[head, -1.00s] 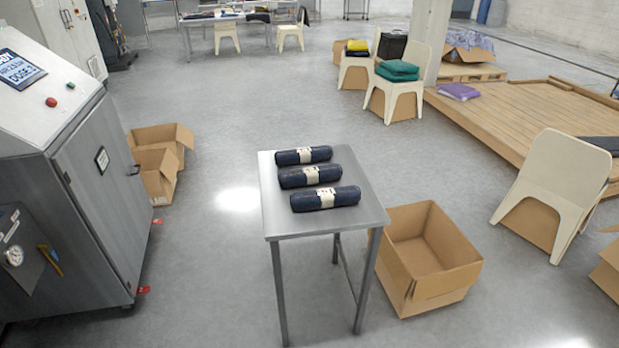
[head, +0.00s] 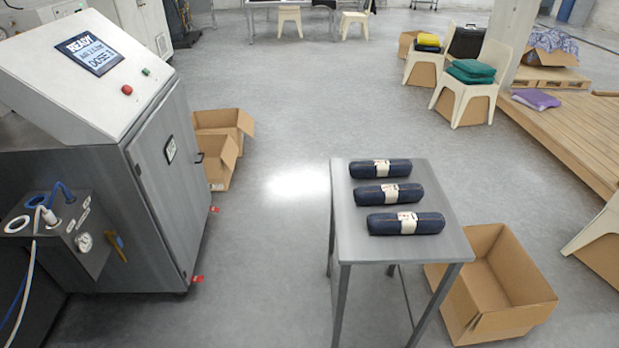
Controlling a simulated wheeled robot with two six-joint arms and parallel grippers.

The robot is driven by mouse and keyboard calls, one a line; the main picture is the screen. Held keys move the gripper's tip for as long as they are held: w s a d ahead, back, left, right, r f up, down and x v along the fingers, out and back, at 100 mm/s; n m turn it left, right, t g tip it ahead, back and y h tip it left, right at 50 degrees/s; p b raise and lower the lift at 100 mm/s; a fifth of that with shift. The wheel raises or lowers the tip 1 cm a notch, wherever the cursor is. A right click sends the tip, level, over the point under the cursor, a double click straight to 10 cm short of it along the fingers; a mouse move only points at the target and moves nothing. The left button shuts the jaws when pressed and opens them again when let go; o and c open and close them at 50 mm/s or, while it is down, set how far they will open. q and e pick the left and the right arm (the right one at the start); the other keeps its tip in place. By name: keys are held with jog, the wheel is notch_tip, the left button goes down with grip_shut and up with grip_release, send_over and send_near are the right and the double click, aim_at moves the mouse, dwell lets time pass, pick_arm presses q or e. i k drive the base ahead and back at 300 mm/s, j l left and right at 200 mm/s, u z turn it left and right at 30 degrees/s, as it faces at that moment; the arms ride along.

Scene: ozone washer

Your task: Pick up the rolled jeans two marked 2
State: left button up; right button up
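Three dark navy rolls of jeans, each with a pale paper band around its middle, lie side by side on a small grey metal table (head: 350,245). The far roll (head: 396,169), the middle roll (head: 402,194) and the near roll (head: 428,223) lie crosswise, with small gaps between them. The marks on the bands are too small to read, so I cannot tell which roll is marked 2. Neither of my grippers shows in the head view.
A grey washer (head: 165,180) with a lit screen stands at the left. An open empty cardboard box (head: 510,290) is on the floor right of the table. More boxes (head: 222,125) stand beside the washer. The floor between washer and table is clear.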

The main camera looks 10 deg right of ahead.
aim_at(386, 193)
jog(key=i+u, duration=0.3)
jog(key=u, duration=0.15)
jog(key=i+u, duration=0.4)
jog(key=i+l+u, duration=0.1)
jog(key=i+u, duration=0.15)
jog(key=u, duration=0.2)
jog(key=i+l+u, duration=0.25)
jog(key=u, duration=0.2)
jog(key=i+l+u, duration=0.25)
jog(key=u, duration=0.15)
